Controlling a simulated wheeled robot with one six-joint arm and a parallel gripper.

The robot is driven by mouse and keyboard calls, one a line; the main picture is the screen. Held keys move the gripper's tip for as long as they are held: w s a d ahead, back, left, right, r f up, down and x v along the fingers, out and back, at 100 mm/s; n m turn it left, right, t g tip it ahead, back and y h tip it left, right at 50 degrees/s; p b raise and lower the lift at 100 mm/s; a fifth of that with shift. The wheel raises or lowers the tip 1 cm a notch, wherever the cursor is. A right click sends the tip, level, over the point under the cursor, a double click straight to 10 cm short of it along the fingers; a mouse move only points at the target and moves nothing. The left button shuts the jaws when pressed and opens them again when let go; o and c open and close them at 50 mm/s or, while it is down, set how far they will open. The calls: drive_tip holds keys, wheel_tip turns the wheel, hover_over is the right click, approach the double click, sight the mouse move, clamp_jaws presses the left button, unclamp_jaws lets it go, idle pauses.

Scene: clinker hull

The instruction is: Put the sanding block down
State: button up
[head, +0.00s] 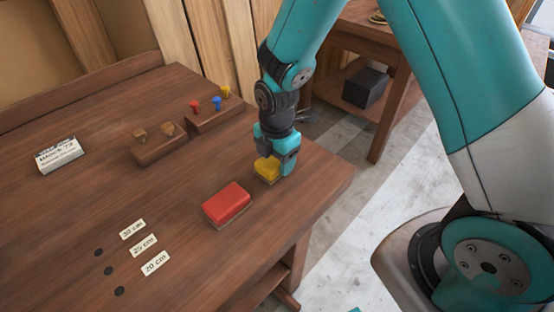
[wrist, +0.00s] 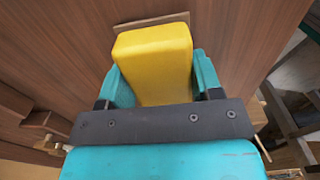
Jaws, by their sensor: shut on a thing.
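My gripper (head: 281,166) is shut on a yellow sanding block (head: 267,168) near the right edge of the wooden bench (head: 100,200). In the wrist view the yellow block (wrist: 153,60) sits between my two teal fingers, with a thin tan strip along its far edge. The block is at or just above the bench top; I cannot tell whether it touches. A red block (head: 227,203) on a pale base lies on the bench, in front and to the left of my gripper.
Two wooden holders with small pegs (head: 160,148) (head: 214,114) stand behind to the left. A white labelled box (head: 59,156) lies at the far left. Length labels (head: 143,245) sit beside dark holes at the front. The bench's right edge is close to my gripper.

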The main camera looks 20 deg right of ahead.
drive_tip(key=shift+f, duration=0.45)
drive_tip(key=shift+f, duration=0.15)
drive_tip(key=o, duration=0.9)
wheel_tip(320, 180, up, 12)
drive_tip(key=shift+f+b, duration=0.1)
drive_tip(key=shift+b, duration=0.65)
drive_tip(key=s+a+r+m+y, duration=0.2)
drive_tip(key=s+r+m, duration=0.3)
drive_tip(key=s, duration=0.5)
drive_tip(key=s+a+r+m+y, duration=0.2)
drive_tip(key=s+r+m, duration=0.3)
drive_tip(key=s+m, duration=0.5)
drive_tip(key=shift+a+r, duration=0.3)
drive_tip(key=shift+r, duration=0.1)
